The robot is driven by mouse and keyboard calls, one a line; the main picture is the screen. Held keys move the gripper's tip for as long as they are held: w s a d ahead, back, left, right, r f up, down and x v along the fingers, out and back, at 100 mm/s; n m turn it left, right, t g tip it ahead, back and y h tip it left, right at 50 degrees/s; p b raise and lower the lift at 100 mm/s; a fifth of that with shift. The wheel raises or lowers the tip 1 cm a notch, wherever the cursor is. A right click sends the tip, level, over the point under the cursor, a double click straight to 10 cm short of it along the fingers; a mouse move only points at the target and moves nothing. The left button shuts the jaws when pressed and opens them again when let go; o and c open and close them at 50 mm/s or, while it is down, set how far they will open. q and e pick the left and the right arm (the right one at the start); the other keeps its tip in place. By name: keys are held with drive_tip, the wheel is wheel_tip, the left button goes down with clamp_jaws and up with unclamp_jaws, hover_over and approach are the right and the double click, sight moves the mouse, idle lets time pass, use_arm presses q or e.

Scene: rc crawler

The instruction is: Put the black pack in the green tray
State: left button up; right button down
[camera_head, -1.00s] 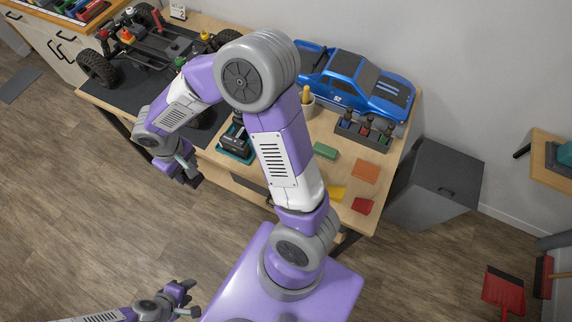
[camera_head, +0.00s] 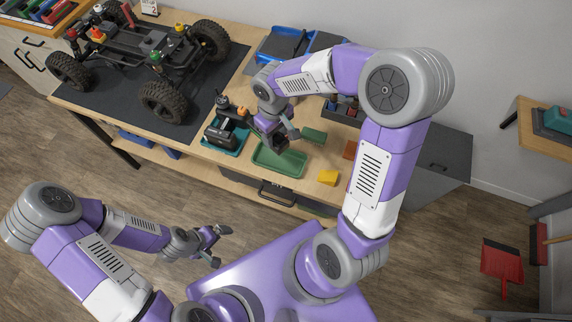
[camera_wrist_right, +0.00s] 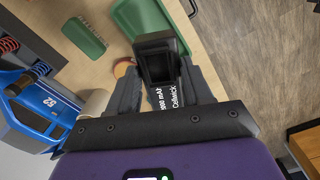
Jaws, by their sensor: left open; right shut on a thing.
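The black pack (camera_wrist_right: 164,68), with white lettering on its side, is between the fingers of my right gripper (camera_wrist_right: 172,88) in the right wrist view. In the head view my right gripper (camera_head: 275,140) is shut on it just behind the green tray (camera_head: 291,174), and the arm hides most of the pack. The green tray is shallow and looks empty where it shows; its edge also shows in the right wrist view (camera_wrist_right: 122,14). The pack's height above the table is hard to tell. My left gripper (camera_head: 218,238) is open and empty, off the table over the floor.
A teal tray (camera_head: 228,150) with a black device stands left of the green tray. The crawler chassis (camera_head: 150,50) and blue car body (camera_head: 285,45) stand behind.

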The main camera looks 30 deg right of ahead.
drive_tip(key=s+d+f+n+b, duration=0.2)
drive_tip(key=d+f+n+b, duration=0.1)
drive_tip(key=f+n+b, duration=0.15)
drive_tip(key=b, duration=0.4)
hover_over(288, 165)
drive_tip(key=shift+n, duration=0.25)
wheel_tip(288, 165, down, 9)
drive_tip(key=shift+f, duration=0.1)
drive_tip(key=shift+f, duration=0.15)
drive_tip(key=c, duration=0.8)
unclamp_jaws()
drive_tip(key=shift+o, duration=0.2)
